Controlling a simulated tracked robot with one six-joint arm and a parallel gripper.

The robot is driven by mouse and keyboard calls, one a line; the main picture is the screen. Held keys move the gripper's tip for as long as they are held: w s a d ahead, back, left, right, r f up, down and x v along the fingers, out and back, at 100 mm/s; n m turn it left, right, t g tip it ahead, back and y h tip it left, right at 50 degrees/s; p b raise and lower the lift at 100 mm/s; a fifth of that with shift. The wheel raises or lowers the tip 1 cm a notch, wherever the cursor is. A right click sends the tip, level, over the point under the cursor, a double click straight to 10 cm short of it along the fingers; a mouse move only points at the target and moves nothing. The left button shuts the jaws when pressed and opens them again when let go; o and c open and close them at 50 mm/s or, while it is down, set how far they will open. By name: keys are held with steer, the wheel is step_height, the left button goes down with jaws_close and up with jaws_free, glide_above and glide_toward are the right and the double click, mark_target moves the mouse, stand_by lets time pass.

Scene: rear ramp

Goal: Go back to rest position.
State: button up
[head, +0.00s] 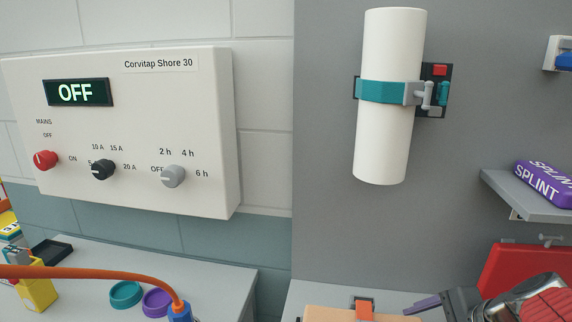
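My gripper (432,303) seems to show only in part at the bottom right of the head view, as a grey-purple finger-like piece beside a dark and metallic body. The rest of it is cut off by the lower frame edge. I cannot tell whether it is open or shut, or whether it holds anything. It appears in front of the grey wall, near a peach-coloured case (330,314) with an orange latch and a red box (520,268).
A white control panel (215,130) reading OFF hangs at left. A white cylinder (390,140) is strapped to the grey wall. A shelf (500,187) holds a purple splint pack (543,182). An orange cable (90,271) runs to a blue plug (180,313) near teal (125,294) and purple caps (157,302).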

steer(key=s+a+r+n+h, duration=0.1)
steer(key=s+a+r+n, duration=0.1)
steer(key=a+n, duration=0.4)
steer(key=s+a+r+n+h, duration=0.1)
steer(key=s+a+n, duration=0.3)
steer(key=n, duration=0.7)
steer(key=shift+s+a+r+h, duration=0.4)
steer(key=shift+a+h, duration=0.2)
steer(key=shift+a, duration=0.3)
steer(key=shift+c, duration=0.2)
